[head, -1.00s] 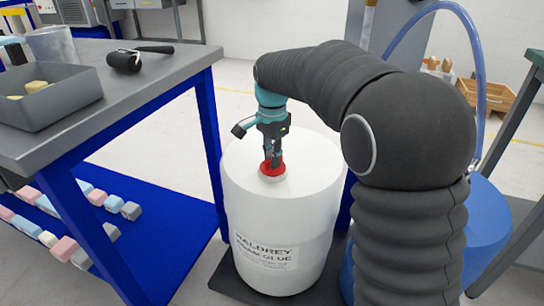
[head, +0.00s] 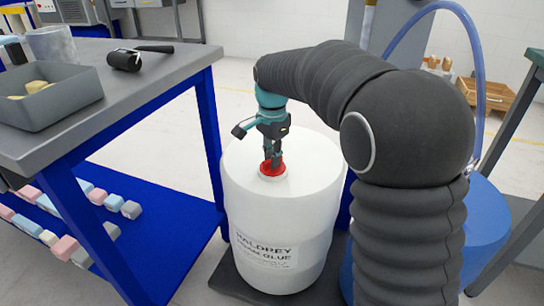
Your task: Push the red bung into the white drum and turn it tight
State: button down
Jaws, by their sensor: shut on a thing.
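The white drum (head: 283,225) stands upright on a dark base in the middle of the head view, with a printed label on its front. The red bung (head: 272,171) is at the drum's top, in a pale raised ring around the opening. My gripper (head: 272,162) points straight down over the drum top and is shut on the red bung. The fingers hide part of the bung, so I cannot tell how deep it sits.
A grey bench (head: 160,85) with a grey bin (head: 50,97) and a black roller (head: 125,60) is at the left. Foam blocks lie on its blue lower shelf (head: 165,225). A blue drum (head: 485,225) with a hose stands at the right, behind my arm.

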jog(key=shift+f, duration=0.15)
jog(key=shift+m+p, duration=0.45)
jog(key=shift+m, duration=0.75)
jog(key=m, duration=0.4)
jog(key=shift+m, duration=0.6)
jog(key=c, duration=1.1)
grip_release()
